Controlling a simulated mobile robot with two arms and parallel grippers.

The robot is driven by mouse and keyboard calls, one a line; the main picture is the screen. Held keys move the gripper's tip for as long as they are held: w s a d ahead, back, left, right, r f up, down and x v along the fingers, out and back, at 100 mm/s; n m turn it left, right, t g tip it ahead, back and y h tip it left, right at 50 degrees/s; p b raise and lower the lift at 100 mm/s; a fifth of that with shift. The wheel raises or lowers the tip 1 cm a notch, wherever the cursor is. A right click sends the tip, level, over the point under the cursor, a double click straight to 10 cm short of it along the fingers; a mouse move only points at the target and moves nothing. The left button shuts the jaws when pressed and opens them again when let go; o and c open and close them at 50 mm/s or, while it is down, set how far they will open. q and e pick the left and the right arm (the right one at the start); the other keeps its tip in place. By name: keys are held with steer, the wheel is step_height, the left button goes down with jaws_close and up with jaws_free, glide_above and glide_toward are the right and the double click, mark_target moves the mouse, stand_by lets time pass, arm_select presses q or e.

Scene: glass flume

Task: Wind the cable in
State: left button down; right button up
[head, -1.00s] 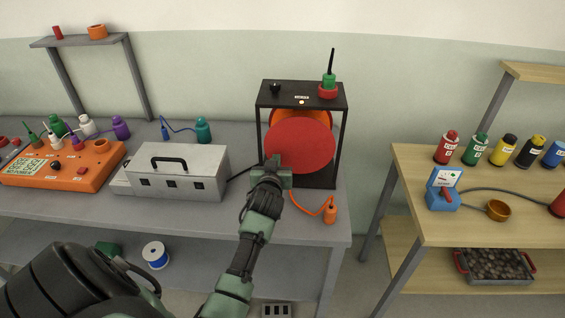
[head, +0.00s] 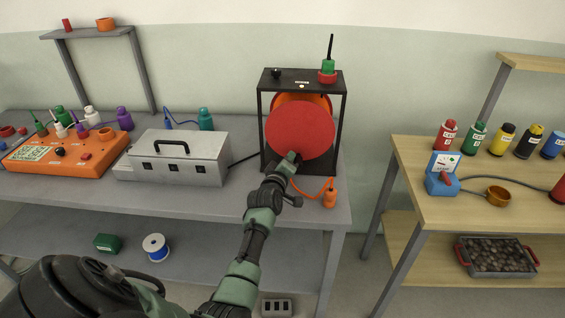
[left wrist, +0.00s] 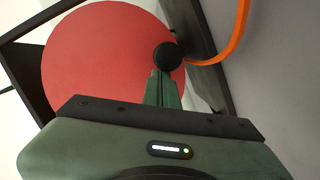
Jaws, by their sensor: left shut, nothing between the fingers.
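The cable reel is a large red disc (head: 300,128) with an orange drum (head: 290,97) behind it, in a black open frame (head: 262,120) on the grey bench. A black round knob (left wrist: 166,56) on the disc shows in the left wrist view. The orange cable (head: 312,192) hangs from the reel's lower part to an orange plug (head: 330,198) on the bench; it also shows in the left wrist view (left wrist: 236,40). My left gripper (head: 294,156) is shut and empty at the disc's lower edge. Its fingertips (left wrist: 163,76) appear right at the knob; contact is unclear. My right gripper is not in view.
A grey metal box (head: 172,165) and an orange instrument (head: 65,155) stand left on the bench. A green and red fitting (head: 327,70) sits atop the frame. A wooden bench (head: 475,205) with coloured bottles stands to the right, across a gap.

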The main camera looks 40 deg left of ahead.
mark_target(301, 161)
arm_select(q)
steer(key=n, duration=0.1)
steer(key=w+d+f+n+t+b, duration=0.1)
steer(key=shift+d+n+b, duration=0.25)
steer(key=shift+n+b, duration=0.05)
steer(key=shift+w+d+n+t+b, duration=0.15)
steer(key=shift+w+d+n+b, duration=0.1)
steer(key=shift+d+n+b, duration=0.3)
steer(key=shift+w+d+n+t+b, duration=0.15)
steer(key=shift+w+d+n+b, duration=0.15)
steer(key=shift+n, duration=0.35)
steer(key=n+b, duration=0.1)
steer(key=d+n, duration=0.1)
steer(key=shift+w+d+r+n+b, duration=0.1)
steer(key=shift+w+r+n+b, duration=0.2)
steer(key=shift+w+b, duration=0.1)
steer(key=shift+w+d+r+n+t+b, duration=0.2)
steer(key=shift+d+n+t+b, duration=0.15)
steer(key=shift+n, duration=0.35)
steer(key=shift+r, duration=0.1)
steer(key=shift+a, duration=0.1)
